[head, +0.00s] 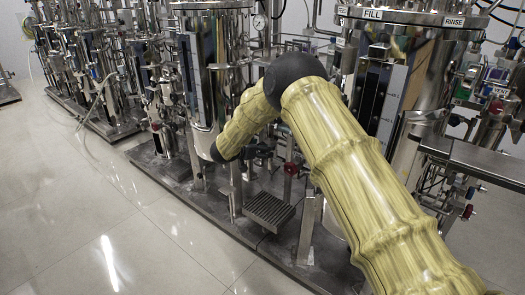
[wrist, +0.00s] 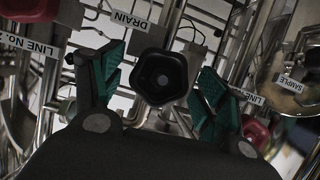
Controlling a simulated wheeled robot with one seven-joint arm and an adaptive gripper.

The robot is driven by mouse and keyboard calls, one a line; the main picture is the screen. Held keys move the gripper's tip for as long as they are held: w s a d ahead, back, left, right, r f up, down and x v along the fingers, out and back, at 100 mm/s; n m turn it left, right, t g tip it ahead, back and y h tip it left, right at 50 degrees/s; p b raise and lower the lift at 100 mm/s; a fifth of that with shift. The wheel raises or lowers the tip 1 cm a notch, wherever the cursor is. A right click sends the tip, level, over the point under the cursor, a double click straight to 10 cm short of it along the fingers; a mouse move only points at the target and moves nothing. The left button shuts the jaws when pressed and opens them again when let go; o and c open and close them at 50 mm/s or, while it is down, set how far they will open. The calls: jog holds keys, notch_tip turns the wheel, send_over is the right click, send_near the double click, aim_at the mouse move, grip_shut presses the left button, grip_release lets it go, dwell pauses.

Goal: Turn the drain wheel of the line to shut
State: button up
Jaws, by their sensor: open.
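In the wrist view a black, lobed drain wheel (wrist: 161,76) sits just below a white DRAIN label (wrist: 131,20). My gripper (wrist: 159,92) is open, with one green-padded finger to the left of the wheel and one to the right. The wheel appears between the fingers, with a gap on each side. How deep it lies between them I cannot tell.
A red knob (wrist: 256,131) is close beside the right finger, near a LINE label. Another red part (wrist: 29,8) is at the upper left. A SAMPLE label (wrist: 288,84) is on a round vessel at right. Steel tanks and pipes crowd the skid; the floor (head: 85,215) at left is clear.

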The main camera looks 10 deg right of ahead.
jog(key=shift+w+d+f, duration=0.15)
jog(key=shift+w+d, duration=0.1)
jog(key=shift+d, duration=0.05)
jog(key=c, duration=1)
jog(key=shift+c, duration=0.2)
